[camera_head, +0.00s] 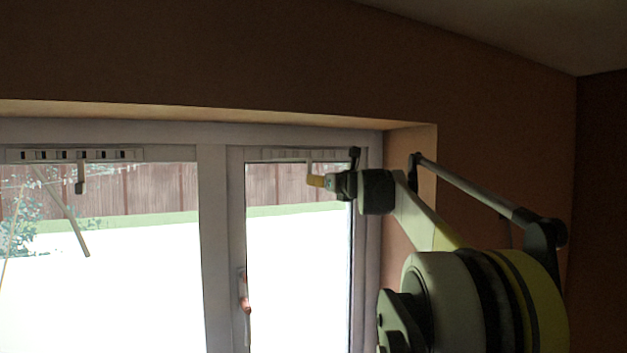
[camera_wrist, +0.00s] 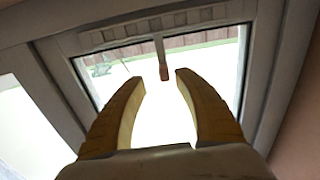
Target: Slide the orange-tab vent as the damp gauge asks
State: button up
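The right window's vent strip (camera_head: 290,155) runs along the top of its frame, with pale slots. It also shows in the wrist view (camera_wrist: 180,19). A short stem hangs from it, ending in an orange-brown tab (camera_wrist: 163,73). In the wrist view the tab shows between and just beyond my fingertips; contact is not visible. My gripper (camera_wrist: 160,82) is open, its two yellow fingers apart with nothing held. In the head view my gripper (camera_head: 318,181) is at the top of the right pane, below the strip. No damp gauge can be made out.
A window handle with a reddish part (camera_head: 244,290) sits on the right sash.

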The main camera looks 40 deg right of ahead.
jog(key=v, duration=0.5)
jog(key=shift+s+a, duration=0.15)
jog(key=s+a+f+n+g+y+b, duration=0.3)
jog(key=a+f+n+b, duration=0.75)
jog(key=a+f, duration=0.7)
jog(key=s+a+f+n+g+y+b, duration=0.25)
jog(key=a+f+n+b, duration=0.95)
jog(key=f, duration=0.9)
jog(key=s+a+f+n+g+b, duration=0.1)
jog(key=s+a+f+n+b, duration=0.3)
jog(key=s+f, duration=0.4)
jog(key=s+a+f+n+g+h+b, duration=0.1)
jog(key=s+a+f+n+b, duration=0.3)
jog(key=f, duration=1.9)
jog(key=s+a+f+n+g+b, duration=0.3)
jog(key=s+a+f+n+b, duration=0.2)
jog(key=s+f+n+b, duration=0.3)
jog(key=s+f+b, duration=0.3)
jog(key=f+b, duration=0.1)
jog(key=f, duration=0.3)
jog(key=shift+s+f, duration=0.2)
jog(key=shift+s, duration=0.2)
